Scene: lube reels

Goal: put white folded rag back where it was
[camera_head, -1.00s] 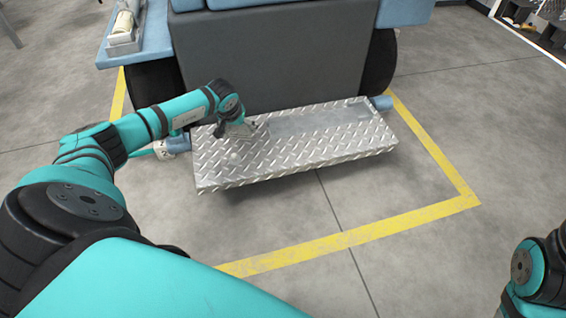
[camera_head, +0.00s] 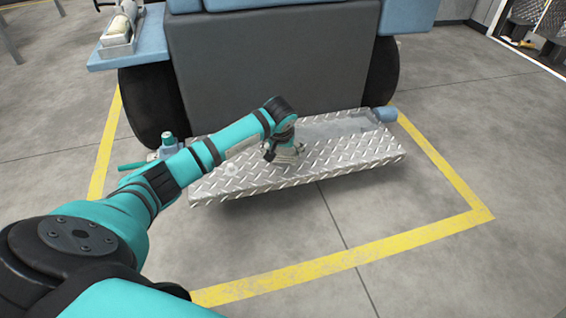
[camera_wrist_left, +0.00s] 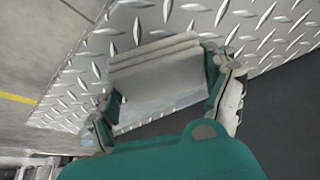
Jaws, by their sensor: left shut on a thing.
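The white folded rag (camera_wrist_left: 158,88) shows in the left wrist view as a pale block with layered folds along its upper edge. My left gripper (camera_head: 284,156) is shut on it, with one finger at each side. In the head view the gripper points down over the middle of the diamond-plate step (camera_head: 345,150), and the rag is too small and covered to make out clearly there. I cannot tell whether the rag touches the plate. My right gripper is not in view.
A dark grey cabinet (camera_head: 265,60) stands behind the step, between black wheels (camera_head: 150,105). A blue side shelf (camera_head: 140,42) holds a metal tray with a pale roll. Yellow floor lines (camera_head: 350,258) surround the step. The plate's right part is clear.

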